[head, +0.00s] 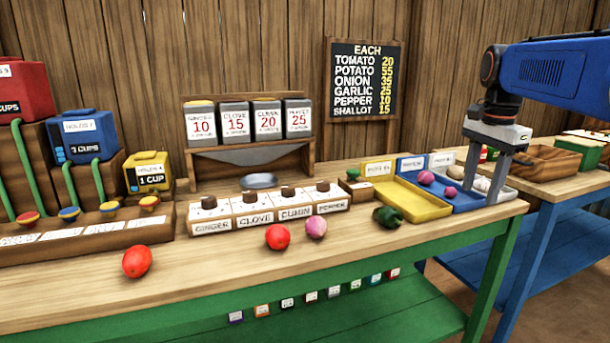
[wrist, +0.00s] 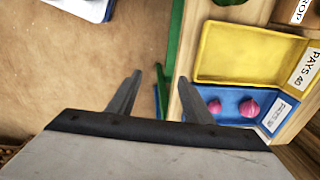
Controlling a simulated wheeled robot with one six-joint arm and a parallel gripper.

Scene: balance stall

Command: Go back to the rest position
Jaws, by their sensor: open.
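My gripper (head: 496,168) is open and empty, pointing down at the right end of the wooden stall counter (head: 200,277). In the head view its fingers overlap the tray area. In the wrist view its two fingertips (wrist: 158,92) are spread, with brown ground and the counter's edge below. The blue arm above it is mine. A yellow tray (head: 425,212) and a blue tray (head: 468,207) lie near it. Pink onions (head: 426,178) are in the blue tray; they also show in the wrist view (wrist: 249,107).
Two red tomatoes (head: 137,261) (head: 277,237), a pink onion (head: 316,228) and a green pepper (head: 387,216) lie loose on the counter. A spice rack (head: 250,158) and coloured dispensers (head: 85,136) stand behind. A second table with blue legs (head: 537,255) is at right.

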